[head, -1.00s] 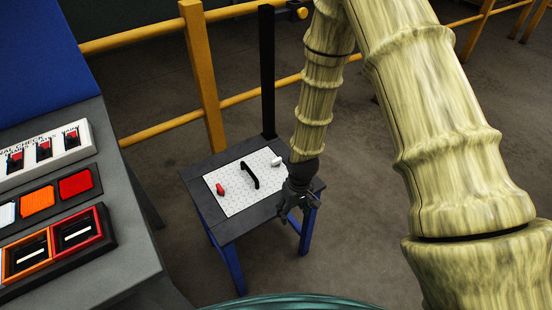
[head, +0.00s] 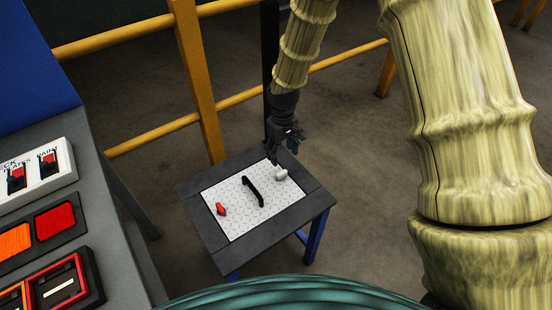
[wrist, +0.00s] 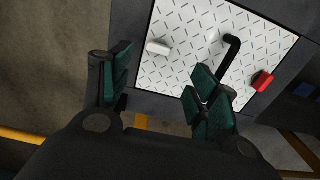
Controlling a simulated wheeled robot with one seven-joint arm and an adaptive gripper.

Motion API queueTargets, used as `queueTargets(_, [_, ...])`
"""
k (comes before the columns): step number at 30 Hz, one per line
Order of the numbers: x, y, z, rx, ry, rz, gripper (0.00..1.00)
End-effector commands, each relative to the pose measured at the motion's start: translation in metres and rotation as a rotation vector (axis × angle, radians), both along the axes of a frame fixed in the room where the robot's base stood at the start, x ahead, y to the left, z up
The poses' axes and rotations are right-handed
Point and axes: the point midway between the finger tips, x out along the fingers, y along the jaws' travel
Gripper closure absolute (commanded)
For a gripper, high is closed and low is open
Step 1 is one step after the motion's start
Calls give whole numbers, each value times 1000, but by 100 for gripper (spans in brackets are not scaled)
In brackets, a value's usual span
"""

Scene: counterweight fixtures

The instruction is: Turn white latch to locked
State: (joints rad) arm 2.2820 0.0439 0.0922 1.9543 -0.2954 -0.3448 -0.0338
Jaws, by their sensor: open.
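The white latch (head: 281,174) sits near the far right edge of a white patterned plate (head: 236,222) on a small dark table. In the wrist view the white latch (wrist: 158,47) shows between and beyond my fingers, nearer the left finger, apart from both. My gripper (head: 279,158) is open and empty, above the table's back edge and close to the latch. In the wrist view my gripper (wrist: 160,90) has its green-padded fingers spread wide. A black handle (head: 253,191) stands in the middle of the plate, and a red latch (head: 221,209) is at its left.
A dark console (head: 118,235) with switches and red and orange buttons stands at the left. A yellow railing (head: 197,85) and a black post (head: 269,60) rise behind the table. Floor to the table's right is clear.

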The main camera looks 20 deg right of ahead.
Motion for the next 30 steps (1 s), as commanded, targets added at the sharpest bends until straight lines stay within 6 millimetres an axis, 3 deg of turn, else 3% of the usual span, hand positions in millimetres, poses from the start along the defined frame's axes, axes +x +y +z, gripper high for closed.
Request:
queueTargets(7, [0, 3, -11, 0, 1, 4, 39])
queueTargets(24, [0, 2, -85, 0, 1, 4, 39])
queueTargets(30, [0, 2, -102, 0, 1, 2, 39])
